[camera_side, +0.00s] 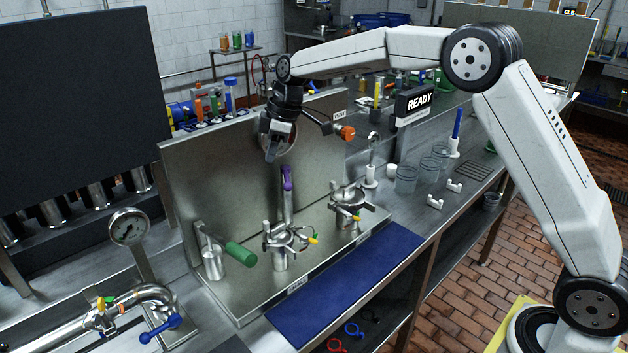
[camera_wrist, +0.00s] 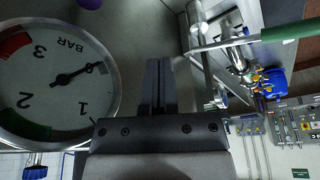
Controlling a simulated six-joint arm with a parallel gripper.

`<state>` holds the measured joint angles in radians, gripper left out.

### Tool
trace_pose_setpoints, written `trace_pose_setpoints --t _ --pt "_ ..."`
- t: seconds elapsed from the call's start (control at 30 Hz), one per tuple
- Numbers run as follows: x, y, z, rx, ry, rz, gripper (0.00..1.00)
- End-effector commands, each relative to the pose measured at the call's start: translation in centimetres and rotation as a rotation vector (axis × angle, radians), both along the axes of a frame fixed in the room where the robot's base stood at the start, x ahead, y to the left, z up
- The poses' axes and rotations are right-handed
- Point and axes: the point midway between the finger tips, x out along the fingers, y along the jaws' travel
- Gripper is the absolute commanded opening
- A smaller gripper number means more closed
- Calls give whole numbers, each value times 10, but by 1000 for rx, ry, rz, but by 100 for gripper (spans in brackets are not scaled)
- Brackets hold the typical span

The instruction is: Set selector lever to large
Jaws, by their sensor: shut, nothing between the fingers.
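My gripper (camera_side: 271,154) is shut and empty, pointing down in front of the upright steel panel (camera_side: 215,155). In the wrist view its two fingers (camera_wrist: 161,68) lie together. A purple-topped lever (camera_side: 287,180) stands upright just below and right of the fingertips; a purple piece (camera_wrist: 90,3) shows at the wrist view's top edge. A lever with a green grip (camera_side: 240,254) points right at the panel's left end; a green grip also shows in the wrist view (camera_wrist: 290,31). An orange knob (camera_side: 347,133) is right of my gripper. No readable marking shows which is the selector lever.
A round bar gauge (camera_wrist: 57,85) is close beside the fingers in the wrist view. Two steel clamp fittings (camera_side: 281,243) (camera_side: 347,201) stand before the panel. A dark blue mat (camera_side: 345,285) lies clear in front. A small gauge (camera_side: 129,226) stands at left.

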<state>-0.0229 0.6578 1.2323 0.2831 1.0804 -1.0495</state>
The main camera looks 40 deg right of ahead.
Motion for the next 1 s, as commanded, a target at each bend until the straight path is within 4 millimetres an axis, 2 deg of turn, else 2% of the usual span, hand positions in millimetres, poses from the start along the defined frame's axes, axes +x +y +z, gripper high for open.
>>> trace_pose_setpoints --t 0.3,0.6,1.0 --pt "7 12 -44 1 3 1 0" --pt "14 20 -78 0 2 1 0" --pt "-6 -8 -68 0 0 -1 0"
